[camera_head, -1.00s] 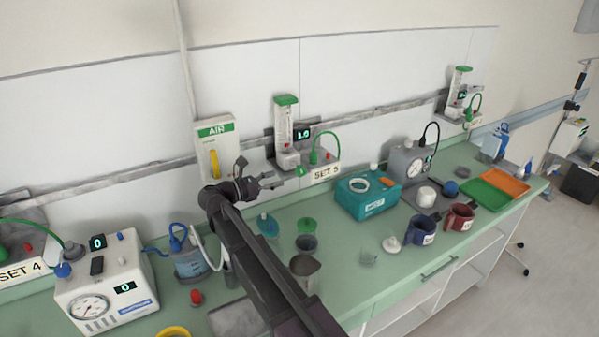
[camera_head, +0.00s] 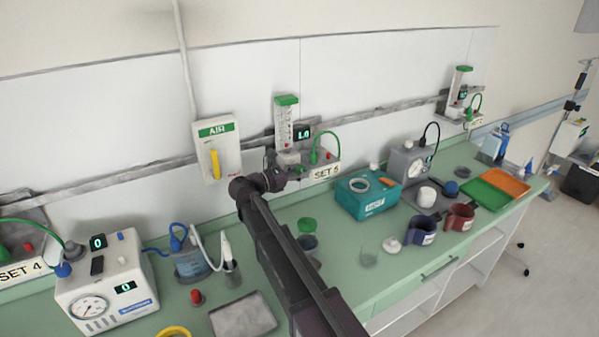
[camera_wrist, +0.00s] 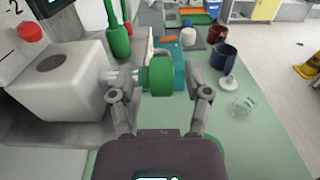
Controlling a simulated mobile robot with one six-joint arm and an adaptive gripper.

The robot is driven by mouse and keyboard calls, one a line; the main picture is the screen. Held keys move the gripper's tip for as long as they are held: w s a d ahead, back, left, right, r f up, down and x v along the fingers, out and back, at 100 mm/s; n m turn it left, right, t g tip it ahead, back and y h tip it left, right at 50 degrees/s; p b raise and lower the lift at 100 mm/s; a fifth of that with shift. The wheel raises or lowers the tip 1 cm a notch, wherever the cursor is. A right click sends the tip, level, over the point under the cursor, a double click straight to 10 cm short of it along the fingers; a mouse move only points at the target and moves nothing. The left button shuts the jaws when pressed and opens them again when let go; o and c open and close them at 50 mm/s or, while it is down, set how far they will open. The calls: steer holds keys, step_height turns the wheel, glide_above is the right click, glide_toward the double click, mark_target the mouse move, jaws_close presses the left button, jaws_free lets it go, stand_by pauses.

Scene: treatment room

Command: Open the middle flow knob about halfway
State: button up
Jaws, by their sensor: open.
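The middle flow meter (camera_head: 286,124) is a clear scaled tube with a green cap, fixed to the wall rail above the SET 5 label, with a small lit display (camera_head: 304,135) beside it. Its green flow knob (camera_wrist: 158,72) sticks out of a white block (camera_wrist: 62,82) in the wrist view. My gripper (camera_wrist: 160,88) is open, with one finger on each side of the knob. I cannot tell whether the fingers touch it. In the head view my gripper (camera_head: 283,174) sits at the meter's base and hides the knob.
A green bottle-shaped fitting with a hose (camera_head: 315,157) and a red button stand close to the right of the meter. The AIR box (camera_head: 217,150) is on the wall at left. A teal box (camera_head: 367,196), mugs and cups stand on the green counter (camera_head: 335,285) below.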

jaws_close()
steer(key=shift+f+b, duration=0.25)
steer(key=shift+b, duration=0.4)
steer(key=shift+t+h+b, duration=0.3)
steer(key=shift+h+b, duration=0.1)
steer(key=shift+s+d+f+t+h+b, duration=0.1)
steer(key=shift+t+h+b, duration=0.3)
steer(key=shift+b, duration=0.65)
steer(key=shift+h+b, duration=0.4)
steer(key=shift+r, duration=0.2)
